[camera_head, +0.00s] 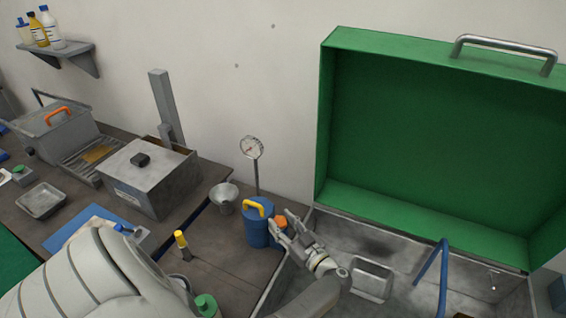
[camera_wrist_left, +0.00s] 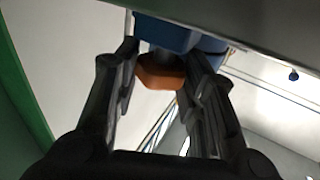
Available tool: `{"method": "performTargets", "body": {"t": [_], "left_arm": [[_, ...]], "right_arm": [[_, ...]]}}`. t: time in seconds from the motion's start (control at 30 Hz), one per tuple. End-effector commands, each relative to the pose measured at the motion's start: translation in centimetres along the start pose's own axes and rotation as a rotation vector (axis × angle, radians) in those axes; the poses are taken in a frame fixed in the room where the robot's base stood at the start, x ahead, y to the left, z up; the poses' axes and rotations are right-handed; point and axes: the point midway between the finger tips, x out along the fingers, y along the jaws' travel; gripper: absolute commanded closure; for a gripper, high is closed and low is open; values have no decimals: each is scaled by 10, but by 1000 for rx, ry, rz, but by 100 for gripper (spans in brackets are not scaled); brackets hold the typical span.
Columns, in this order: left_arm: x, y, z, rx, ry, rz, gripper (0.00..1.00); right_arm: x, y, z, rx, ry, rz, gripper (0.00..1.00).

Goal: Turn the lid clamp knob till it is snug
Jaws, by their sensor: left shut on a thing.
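In the left wrist view the orange knob (camera_wrist_left: 160,70) lies between the two dark fingers (camera_wrist_left: 161,75), under a blue part (camera_wrist_left: 165,32). The gripper is shut on it. How tight the knob is cannot be seen. My right gripper is not in view.
A gauge (camera_head: 251,147) on a thin stem rises behind the canister, and a metal cup (camera_head: 224,197) stands to its left. A large open green lid (camera_head: 325,130) stands at the right above a grey basin (camera_head: 400,250). A grey box (camera_head: 150,180) occupies the bench further left.

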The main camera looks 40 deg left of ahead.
Motion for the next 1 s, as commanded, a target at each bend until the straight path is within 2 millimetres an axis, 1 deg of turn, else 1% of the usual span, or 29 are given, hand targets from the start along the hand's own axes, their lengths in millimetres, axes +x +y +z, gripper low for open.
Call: {"method": "performTargets", "body": {"t": [0.07, 0.1, 0.2, 0.23, 0.53, 0.67, 0.77, 0.87, 1.0], "left_arm": [[1, 0, -1, -2, 3, -1, 86], [1, 0, -1, -3, 3, -1, 57], [1, 0, -1, -2, 2, -2, 44], [1, 0, -1, -2, 2, -2, 42], [0, 0, -1, -1, 1, -2, 42], [0, 0, -5, -3, 0, -2, 42], [0, 0, -14, -4, -1, -3, 42], [0, -1, -28, -5, 0, -4, 42], [0, -1, -51, -5, 0, -4, 42]], "right_arm": [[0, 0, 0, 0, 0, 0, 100], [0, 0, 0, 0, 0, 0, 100], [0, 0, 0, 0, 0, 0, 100], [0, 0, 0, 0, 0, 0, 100], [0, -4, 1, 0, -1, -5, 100], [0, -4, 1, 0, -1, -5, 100], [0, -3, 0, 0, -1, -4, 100], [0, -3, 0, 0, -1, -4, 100], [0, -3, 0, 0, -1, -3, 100]]}}
